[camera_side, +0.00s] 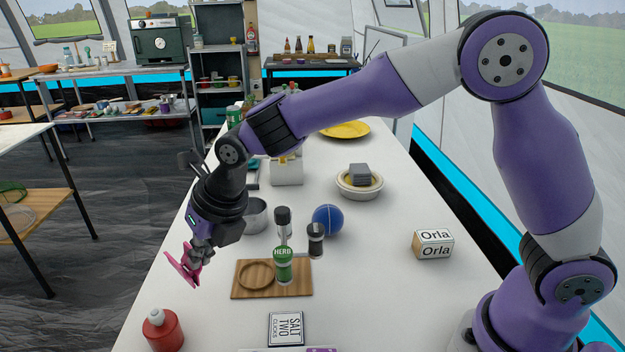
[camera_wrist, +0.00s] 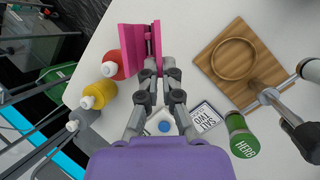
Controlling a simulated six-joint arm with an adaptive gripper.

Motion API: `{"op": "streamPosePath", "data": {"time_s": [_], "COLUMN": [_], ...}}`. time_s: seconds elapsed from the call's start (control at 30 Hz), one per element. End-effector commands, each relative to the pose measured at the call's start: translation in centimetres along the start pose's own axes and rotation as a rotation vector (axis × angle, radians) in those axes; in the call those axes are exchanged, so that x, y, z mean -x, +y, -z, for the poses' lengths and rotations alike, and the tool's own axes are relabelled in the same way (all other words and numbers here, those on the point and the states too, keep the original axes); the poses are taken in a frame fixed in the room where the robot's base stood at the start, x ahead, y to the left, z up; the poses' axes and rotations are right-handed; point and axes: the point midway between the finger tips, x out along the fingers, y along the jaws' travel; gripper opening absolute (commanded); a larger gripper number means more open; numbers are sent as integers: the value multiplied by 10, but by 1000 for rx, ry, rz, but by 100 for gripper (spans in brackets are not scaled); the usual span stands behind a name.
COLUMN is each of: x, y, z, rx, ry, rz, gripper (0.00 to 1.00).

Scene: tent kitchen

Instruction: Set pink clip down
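The pink clip (camera_side: 185,266) hangs from my gripper (camera_side: 196,256) over the left side of the white table in the side view. In the wrist view the clip (camera_wrist: 147,42) is at the tips of my gripper (camera_wrist: 160,72), whose fingers are close together on it. It appears raised clear of the table top, near the edge. The point of contact is partly hidden by the fingers.
A wooden board (camera_side: 242,288) with a round recess and a green herb jar (camera_side: 283,265) is to the clip's right. A red bottle (camera_side: 162,331) and a "Salt Two" card (camera_side: 287,328) are nearer. A yellow bottle (camera_wrist: 98,95) shows in the wrist view.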

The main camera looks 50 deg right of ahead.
Motion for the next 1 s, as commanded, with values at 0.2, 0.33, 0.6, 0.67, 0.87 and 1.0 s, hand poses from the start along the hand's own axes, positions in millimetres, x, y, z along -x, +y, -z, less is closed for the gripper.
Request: {"op": "streamPosePath", "data": {"time_s": [0.2, 0.33, 0.6, 0.67, 0.87, 1.0], "x": [-24, -34, -62, -62, -63, -67], "y": [-24, -27, -34, -34, -34, -35], "z": [-19, -17, -6, -6, -5, -4], "rx": [-2, 0, -1, -1, -1, -1], "ry": [0, 2, 0, -1, 0, -1], "rz": [1, 0, 0, 0, 0, 0], "gripper": [0, 0, 0, 0, 0, 0]}}
